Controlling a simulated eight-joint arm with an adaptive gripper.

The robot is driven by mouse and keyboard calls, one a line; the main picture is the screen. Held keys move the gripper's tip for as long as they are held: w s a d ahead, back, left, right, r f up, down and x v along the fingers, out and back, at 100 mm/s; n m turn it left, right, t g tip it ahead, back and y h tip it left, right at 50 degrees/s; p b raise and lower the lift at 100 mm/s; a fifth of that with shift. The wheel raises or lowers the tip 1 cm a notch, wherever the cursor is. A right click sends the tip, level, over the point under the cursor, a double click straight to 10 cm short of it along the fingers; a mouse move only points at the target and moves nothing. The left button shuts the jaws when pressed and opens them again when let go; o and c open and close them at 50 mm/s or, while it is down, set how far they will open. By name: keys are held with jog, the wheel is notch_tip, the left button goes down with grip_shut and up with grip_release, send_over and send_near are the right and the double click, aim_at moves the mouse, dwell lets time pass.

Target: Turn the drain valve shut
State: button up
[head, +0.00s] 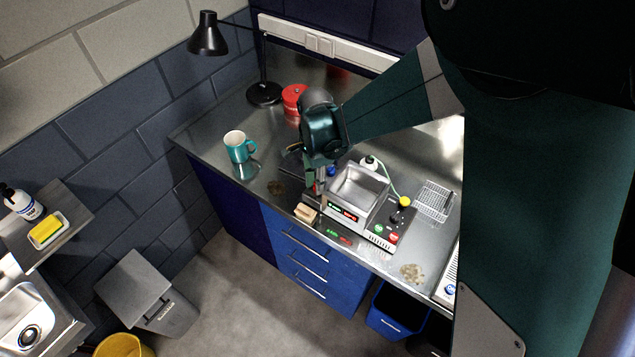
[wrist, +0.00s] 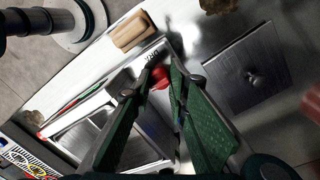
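The steel bath unit (head: 359,190) with a red display stands on the bench in the head view. Its tank also shows at lower left in the wrist view (wrist: 112,138). A small red part (wrist: 160,77), which looks like the drain valve's handle, lies between my fingertips in the wrist view; a bit of red (head: 317,188) shows by the unit's left side in the head view. My gripper (head: 316,193) points down there, and its two green fingers (wrist: 163,70) flank the red part closely. I cannot tell whether they touch it. The rest of the valve is hidden.
A wooden block (head: 306,212) lies near the front edge, left of the unit. A flat metal plate with a knob (wrist: 232,72) lies right of my fingers in the wrist view. A teal mug (head: 238,147), red tin (head: 293,98) and wire basket (head: 434,200) stand farther off.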

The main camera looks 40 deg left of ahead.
jog(key=shift+n, duration=0.3)
jog(key=n+b, duration=0.2)
jog(key=n, duration=0.1)
jog(key=shift+f+b, duration=0.15)
jog(key=shift+b, duration=0.25)
jog(key=n+b, duration=0.2)
jog(key=n, duration=0.2)
jog(key=shift+s+n, duration=0.1)
jog(key=shift+n, duration=0.2)
jog(key=n+b, duration=0.2)
jog(key=n, duration=0.2)
jog(key=shift+t, duration=0.4)
jog(key=n+b, duration=0.1)
jog(key=n, duration=0.4)
jog(key=shift+b, duration=0.35)
jog(key=o, duration=0.6)
